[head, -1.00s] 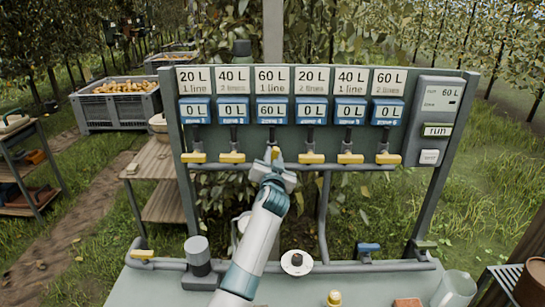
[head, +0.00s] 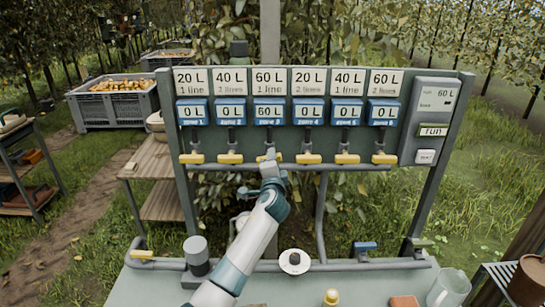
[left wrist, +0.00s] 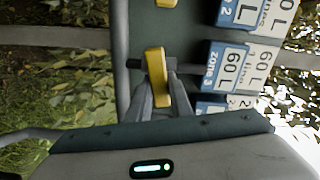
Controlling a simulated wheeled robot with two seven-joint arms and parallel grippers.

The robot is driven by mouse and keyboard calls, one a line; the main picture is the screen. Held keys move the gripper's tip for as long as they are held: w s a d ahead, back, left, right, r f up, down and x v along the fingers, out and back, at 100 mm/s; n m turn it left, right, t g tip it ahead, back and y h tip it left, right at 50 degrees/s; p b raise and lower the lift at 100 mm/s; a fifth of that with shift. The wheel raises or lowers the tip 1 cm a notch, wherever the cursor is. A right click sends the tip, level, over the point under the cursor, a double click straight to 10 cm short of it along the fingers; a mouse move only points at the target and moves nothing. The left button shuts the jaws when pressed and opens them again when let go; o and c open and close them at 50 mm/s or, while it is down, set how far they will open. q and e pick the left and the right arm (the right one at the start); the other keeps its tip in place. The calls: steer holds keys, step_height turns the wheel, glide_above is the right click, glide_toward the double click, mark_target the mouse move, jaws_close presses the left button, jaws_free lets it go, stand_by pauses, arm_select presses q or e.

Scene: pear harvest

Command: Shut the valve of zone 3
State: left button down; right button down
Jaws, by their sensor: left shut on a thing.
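In the left wrist view the yellow handle (left wrist: 155,75) sits between the two fingers, near the zone 3 meter (left wrist: 229,66). My right gripper is not in view.
Other yellow valve handles flank it closely, such as zone 2's (head: 230,158) and zone 4's (head: 308,158). A control box (head: 431,120) with a run button stands at right.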

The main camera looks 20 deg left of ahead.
arm_select(q)
steer(key=shift+m+p, duration=0.35)
steer(key=shift+m, duration=0.85)
steer(key=shift+f, duration=0.1)
steer(key=c, duration=1.6)
jaws_free()
steer(key=shift+f, duration=0.1)
steer(key=shift+b+v, duration=2.55)
steer(key=shift+v, duration=6.1)
